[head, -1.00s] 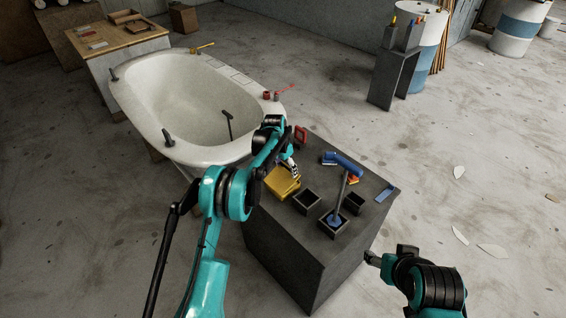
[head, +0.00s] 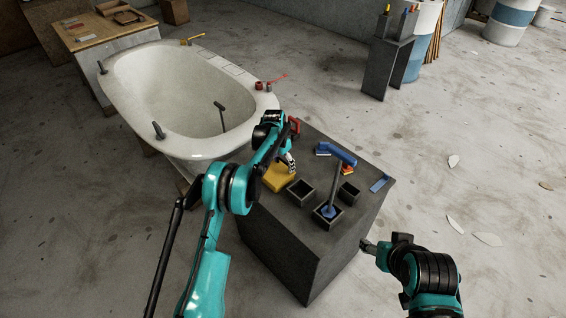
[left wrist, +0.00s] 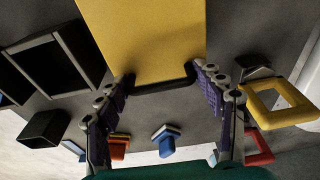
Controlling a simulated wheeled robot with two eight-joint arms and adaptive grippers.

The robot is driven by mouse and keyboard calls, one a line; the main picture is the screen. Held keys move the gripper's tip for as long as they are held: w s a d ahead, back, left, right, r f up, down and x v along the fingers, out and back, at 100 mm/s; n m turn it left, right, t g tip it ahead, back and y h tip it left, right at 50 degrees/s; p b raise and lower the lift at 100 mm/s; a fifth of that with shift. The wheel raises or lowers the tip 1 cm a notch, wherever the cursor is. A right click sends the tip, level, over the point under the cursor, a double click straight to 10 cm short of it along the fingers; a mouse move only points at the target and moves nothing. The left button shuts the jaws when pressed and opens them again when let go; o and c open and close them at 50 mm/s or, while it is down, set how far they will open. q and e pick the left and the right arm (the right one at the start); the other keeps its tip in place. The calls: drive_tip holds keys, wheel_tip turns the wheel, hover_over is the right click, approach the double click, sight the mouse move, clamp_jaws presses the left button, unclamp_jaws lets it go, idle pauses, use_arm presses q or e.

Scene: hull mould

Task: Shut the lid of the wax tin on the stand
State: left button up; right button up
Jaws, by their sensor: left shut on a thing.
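The yellow wax tin (head: 279,178) sits on the dark stand (head: 285,240), near its left edge. In the left wrist view its yellow top (left wrist: 150,40) fills the upper middle, with a black strip (left wrist: 160,84) along the near edge. My left gripper (head: 290,160) reaches down at the tin. In the left wrist view its fingertips (left wrist: 163,78) lie on both sides of the black strip, shut on the tin's lid edge. The lid looks nearly flat; any gap under it is hidden. My right gripper (head: 367,247) hangs beside the stand, its jaws too small to read.
Open dark boxes (head: 301,191) stand beside the tin, one holding a blue-headed tool (head: 328,211). A blue tube (head: 337,153) and a red frame (head: 295,125) lie behind. A hollow yellow frame (left wrist: 272,103) is near the left fingers. The bathtub (head: 180,95) stands left.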

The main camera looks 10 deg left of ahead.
use_arm(q)
drive_tip(key=shift+w, duration=0.15)
drive_tip(key=o, duration=1.4)
drive_tip(key=shift+w+f, duration=0.15)
drive_tip(key=r, duration=0.4)
drive_tip(key=s+a+r, duration=0.1)
drive_tip(key=r, duration=0.6)
drive_tip(key=shift+s+a+r, duration=0.15)
drive_tip(key=shift+s+r, duration=0.2)
drive_tip(key=shift+r, duration=0.05)
